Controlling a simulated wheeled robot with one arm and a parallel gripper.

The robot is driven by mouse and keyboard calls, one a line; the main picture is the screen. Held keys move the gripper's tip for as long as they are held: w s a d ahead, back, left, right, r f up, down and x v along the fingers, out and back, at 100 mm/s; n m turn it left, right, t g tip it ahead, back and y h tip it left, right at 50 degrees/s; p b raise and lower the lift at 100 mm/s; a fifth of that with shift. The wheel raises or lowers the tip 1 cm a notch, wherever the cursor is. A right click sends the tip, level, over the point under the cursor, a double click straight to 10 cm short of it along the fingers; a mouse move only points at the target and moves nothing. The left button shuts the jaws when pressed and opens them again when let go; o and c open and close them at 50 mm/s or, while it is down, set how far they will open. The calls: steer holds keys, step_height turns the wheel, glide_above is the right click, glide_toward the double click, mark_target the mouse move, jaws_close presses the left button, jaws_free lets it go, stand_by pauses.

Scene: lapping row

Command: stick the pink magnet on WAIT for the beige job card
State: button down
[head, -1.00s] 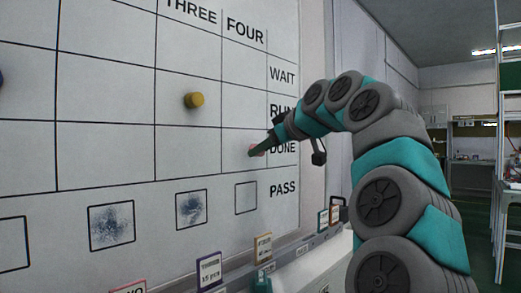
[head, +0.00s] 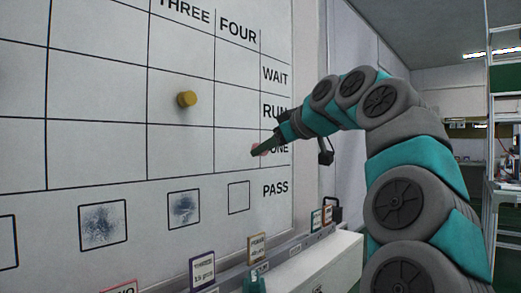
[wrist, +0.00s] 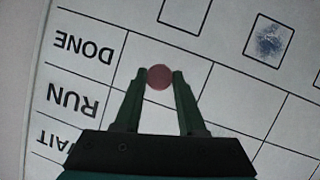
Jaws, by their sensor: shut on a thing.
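The pink magnet (wrist: 160,77) is a small round disc between the fingertips of my gripper (wrist: 160,74), which is shut on it. In the head view my gripper (head: 261,149) and a sliver of the pink magnet (head: 257,149) are in front of the whiteboard (head: 100,155), by the DONE row near the right edge of column FOUR. I cannot tell whether the magnet touches the board. The WAIT label (head: 275,75) is two rows up. A tan-edged card (head: 257,247) stands on the ledge below; it may be the beige job card, but its writing is too small to read.
A yellow magnet (head: 187,99) is on the board in column THREE, RUN row. A white box-like surface (head: 320,265) is below. Shelving (head: 503,130) stands at right.

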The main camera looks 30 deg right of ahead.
mark_target(266, 154)
steer(key=shift+s+d, duration=0.25)
steer(key=shift+s, duration=0.5)
steer(key=shift+s+d, duration=0.25)
steer(key=shift+s, duration=0.5)
stand_by(0.5)
